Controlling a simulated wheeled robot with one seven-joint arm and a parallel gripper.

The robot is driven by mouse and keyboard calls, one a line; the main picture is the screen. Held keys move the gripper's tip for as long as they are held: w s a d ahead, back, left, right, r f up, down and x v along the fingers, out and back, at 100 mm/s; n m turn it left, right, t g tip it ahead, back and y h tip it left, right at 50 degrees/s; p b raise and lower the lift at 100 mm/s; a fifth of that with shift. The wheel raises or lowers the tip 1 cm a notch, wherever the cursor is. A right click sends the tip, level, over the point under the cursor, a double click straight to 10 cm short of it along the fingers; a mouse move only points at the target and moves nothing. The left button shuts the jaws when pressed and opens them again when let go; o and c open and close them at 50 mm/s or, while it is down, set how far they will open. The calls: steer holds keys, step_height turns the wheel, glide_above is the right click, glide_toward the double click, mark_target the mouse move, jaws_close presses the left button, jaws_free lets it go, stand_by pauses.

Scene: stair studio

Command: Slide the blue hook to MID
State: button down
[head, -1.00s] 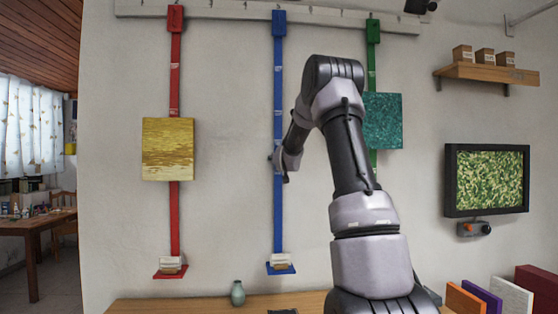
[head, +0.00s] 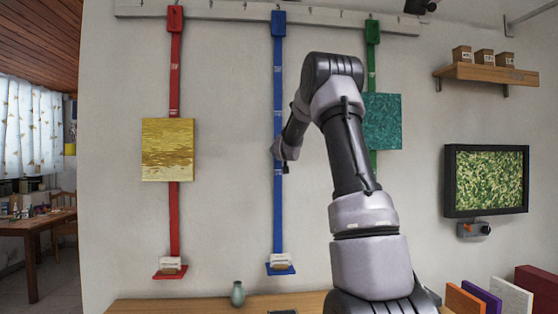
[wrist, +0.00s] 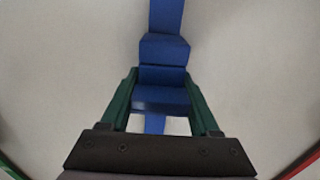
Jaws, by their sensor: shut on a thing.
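The blue rail (head: 278,215) runs upright on the wall, from a blue block at the top to a small blue shelf (head: 281,269) at the bottom. Small white labels (head: 278,69) mark it, too small to read. My gripper (head: 278,154) is at the rail about midway up. In the wrist view, my gripper's green fingers (wrist: 161,82) are shut on the blue hook (wrist: 164,50), a blocky blue piece on the rail. In the head view the hook is hidden or too small to make out at my gripper.
A red rail (head: 175,220) with a yellow panel (head: 168,150) stands left. A green rail (head: 373,60) with a teal panel (head: 383,122) is right, partly behind my arm. A wooden bench (head: 190,305) with a vase (head: 237,293) lies below. The wall between the red and blue rails is clear.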

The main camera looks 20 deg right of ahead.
mark_target(278, 129)
step_height(278, 129, up, 10)
steer(key=shift+f, duration=0.2)
steer(key=shift+c, duration=0.6)
jaws_free()
steer(key=shift+f, duration=0.1)
steer(key=shift+s, duration=0.1)
steer(key=v, duration=1)
steer(key=shift+s, duration=0.35)
steer(key=shift+a, duration=0.15)
